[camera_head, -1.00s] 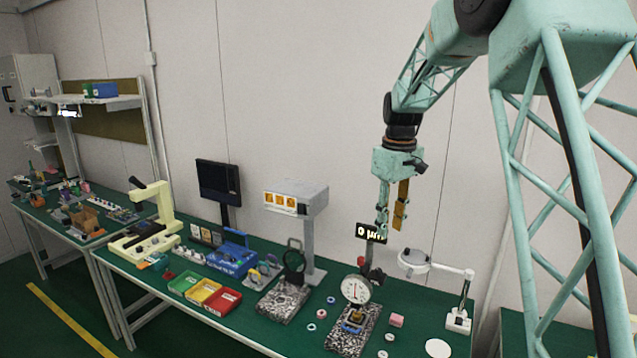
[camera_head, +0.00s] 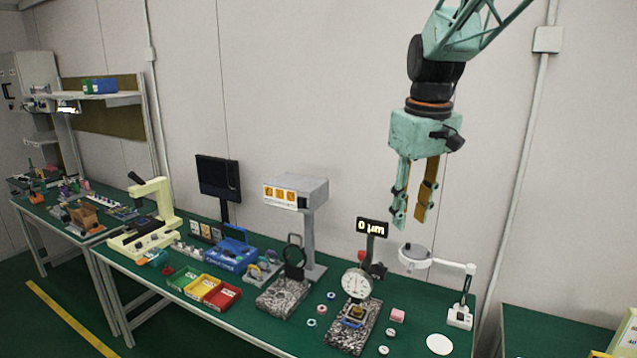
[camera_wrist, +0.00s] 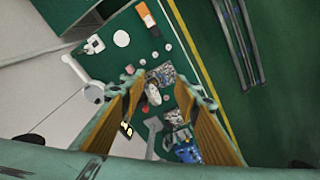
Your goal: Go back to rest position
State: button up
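My gripper (camera_head: 411,222) hangs fingers-down in the air above the right part of the green bench. Its two fingers are apart with nothing between them. In the wrist view my gripper (camera_wrist: 168,95) shows its orange finger pads spread wide, with the bench far below. The dial gauge (camera_head: 356,283) on its speckled stone base stands on the bench below and left of the gripper. A display reading 0 µm (camera_head: 372,228) stands behind the gauge.
A white magnifier lamp (camera_head: 415,254) stands below my gripper on the right. Red, yellow and green bins (camera_head: 222,297), a blue toolbox (camera_head: 236,254), a grey box on a post (camera_head: 296,191) and a cream microscope (camera_head: 152,215) stand further left. The air around the gripper is clear.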

jog(key=s+r+m+t+b, duration=0.1)
jog(key=s+r+m+b, duration=0.15)
jog(key=s, duration=1.75)
jog(key=s+f+m+b, duration=0.1)
jog(key=s+f, duration=0.3)
jog(key=s, duration=0.7)
jog(key=s+f+m+t+b, duration=0.1)
jog(key=s+f, duration=0.3)
jog(key=s, duration=0.6)
jog(key=shift+s+f+b, duration=0.2)
jog(key=shift+s+b, duration=0.15)
jog(key=shift+b, duration=0.35)
jog(key=shift+w+r, duration=0.1)
jog(key=shift+c, duration=0.2)
